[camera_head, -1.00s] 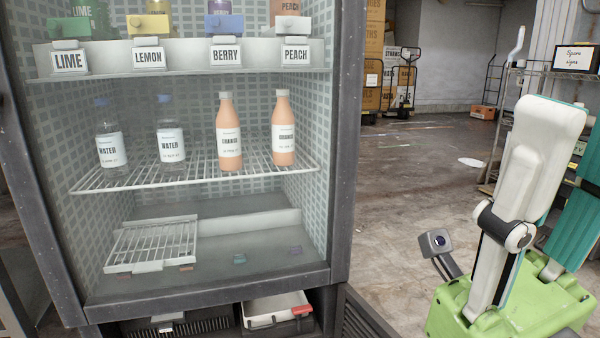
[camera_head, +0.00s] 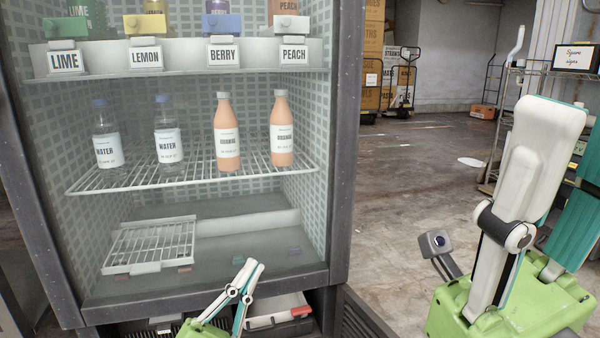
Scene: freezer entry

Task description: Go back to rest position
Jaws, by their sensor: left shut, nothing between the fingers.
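My left gripper (camera_head: 250,268) is at the bottom middle of the head view, in front of the fridge's lower edge. Its two white fingers are together with nothing between them, and it points up and slightly right. Its green body is cut off by the lower frame edge.
The fridge (camera_head: 346,160) fills the left. Its wire shelf (camera_head: 200,180) holds water bottles (camera_head: 168,140) and orange bottles (camera_head: 227,135). Open floor (camera_head: 420,170) lies to the right, with a pallet jack (camera_head: 407,85) behind.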

